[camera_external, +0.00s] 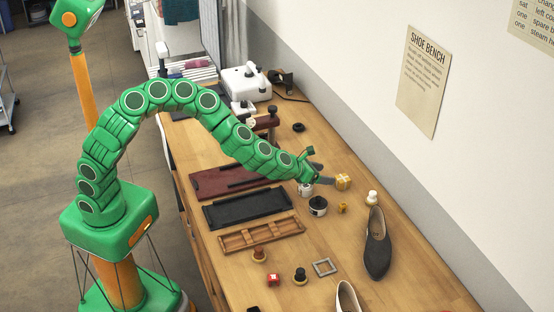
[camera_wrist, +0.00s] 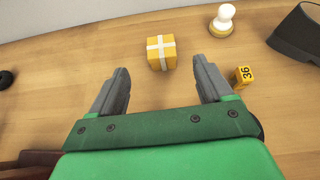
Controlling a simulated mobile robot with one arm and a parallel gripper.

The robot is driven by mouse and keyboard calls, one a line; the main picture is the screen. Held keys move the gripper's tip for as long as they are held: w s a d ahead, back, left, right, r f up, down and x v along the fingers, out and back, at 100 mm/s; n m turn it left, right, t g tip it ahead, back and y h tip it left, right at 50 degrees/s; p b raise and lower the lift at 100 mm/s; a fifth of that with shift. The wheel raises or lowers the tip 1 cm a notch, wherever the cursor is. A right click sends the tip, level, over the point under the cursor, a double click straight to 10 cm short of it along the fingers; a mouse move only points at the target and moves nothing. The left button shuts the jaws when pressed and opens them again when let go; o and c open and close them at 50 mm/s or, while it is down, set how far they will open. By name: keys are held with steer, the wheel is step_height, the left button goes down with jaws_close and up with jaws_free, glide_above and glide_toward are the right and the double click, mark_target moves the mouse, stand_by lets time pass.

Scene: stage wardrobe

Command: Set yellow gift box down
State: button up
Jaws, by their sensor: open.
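The yellow gift box (camera_wrist: 158,60) with a white cross ribbon sits on the wooden bench in the wrist view. It also shows in the external view (camera_external: 343,182), just right of my gripper. My gripper (camera_wrist: 163,80) is open, with one grey finger on each side and a wide gap between them. The box lies just past the fingertips, near the middle of the gap, and neither finger touches it. In the external view my gripper (camera_external: 319,173) is low over the bench, its fingers pointing toward the box.
A yellow block marked 36 (camera_wrist: 243,76) stands by the right finger. A white-topped knob piece (camera_wrist: 222,20) and a dark shoe (camera_external: 377,245) are nearby. A dark round tin (camera_external: 318,206) and several trays, such as the black one (camera_external: 248,208), lie nearer the front.

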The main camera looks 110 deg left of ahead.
steer(key=shift+v, duration=0.8)
